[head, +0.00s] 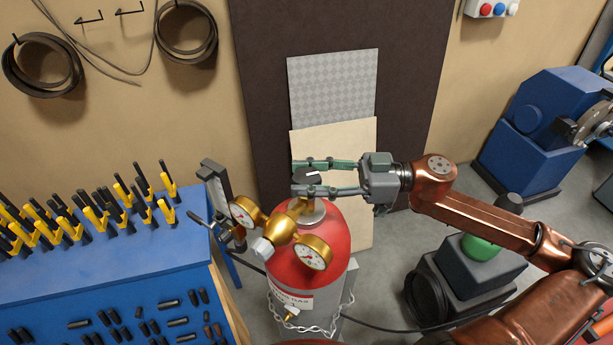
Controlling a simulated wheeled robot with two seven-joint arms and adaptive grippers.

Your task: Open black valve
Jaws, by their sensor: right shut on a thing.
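The black valve (308,176) is a dark round knob with a white mark, on top of a red gas cylinder (337,235). My right gripper (306,177) reaches in from the right, with one finger behind the knob and one in front, shut on it. The fingers hide part of the knob's sides. A brass regulator (284,229) with two round gauges sits on the cylinder's front left, below the knob. My left gripper is not in view.
A blue bench (150,262) with several yellow-and-black clamps stands at left. A chain (312,326) goes around the cylinder. Boards (333,85) lean on the wall behind. Blue machinery (548,130) and a dark grey unit with a green dome (480,247) stand at right.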

